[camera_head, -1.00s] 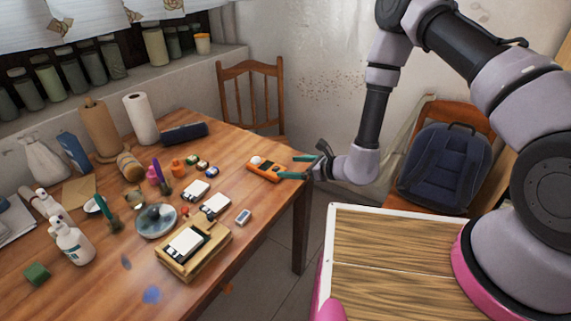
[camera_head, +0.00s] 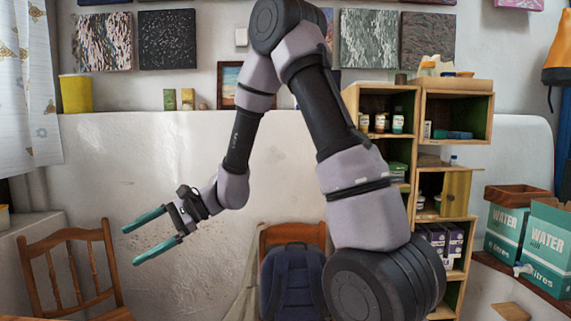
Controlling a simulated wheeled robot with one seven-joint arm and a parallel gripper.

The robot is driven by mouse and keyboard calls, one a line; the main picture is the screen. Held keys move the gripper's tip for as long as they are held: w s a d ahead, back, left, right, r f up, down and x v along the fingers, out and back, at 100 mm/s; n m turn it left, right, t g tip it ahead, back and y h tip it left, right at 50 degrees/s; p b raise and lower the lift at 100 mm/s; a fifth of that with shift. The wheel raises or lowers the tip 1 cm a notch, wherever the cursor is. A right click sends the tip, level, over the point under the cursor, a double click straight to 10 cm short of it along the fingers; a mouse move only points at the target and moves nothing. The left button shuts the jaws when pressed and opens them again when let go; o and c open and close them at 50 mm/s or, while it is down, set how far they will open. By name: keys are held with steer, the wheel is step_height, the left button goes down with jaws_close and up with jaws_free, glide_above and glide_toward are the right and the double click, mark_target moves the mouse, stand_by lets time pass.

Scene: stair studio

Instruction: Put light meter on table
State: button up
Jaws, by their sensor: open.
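My gripper (camera_head: 140,237) is at the left of the head view, raised in front of the white wall. Its two teal fingers are spread apart and point left, with nothing between them. The light meter is not in view now, and neither is the table top.
A wooden chair (camera_head: 75,268) stands at lower left. A dark blue backpack (camera_head: 292,284) rests on another chair at the bottom centre. Wooden shelves (camera_head: 455,195) with jars are at right, beside water boxes (camera_head: 536,244). Paintings (camera_head: 167,40) hang on the wall.

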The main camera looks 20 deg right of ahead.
steer(key=s+d+r+n+t+h, duration=0.2)
steer(key=d+r, duration=0.4)
steer(key=d, duration=0.4)
steer(key=s+d+r+n+t+h, duration=0.2)
steer(key=s+d+r+h, duration=0.3)
steer(key=d, duration=0.5)
steer(key=s+d+r+n+t+h, duration=0.2)
steer(key=s+d+r+t+h, duration=0.2)
steer(key=d+r, duration=0.3)
steer(key=s+d, duration=0.1)
steer(key=d, duration=0.2)
steer(key=shift+s, duration=0.1)
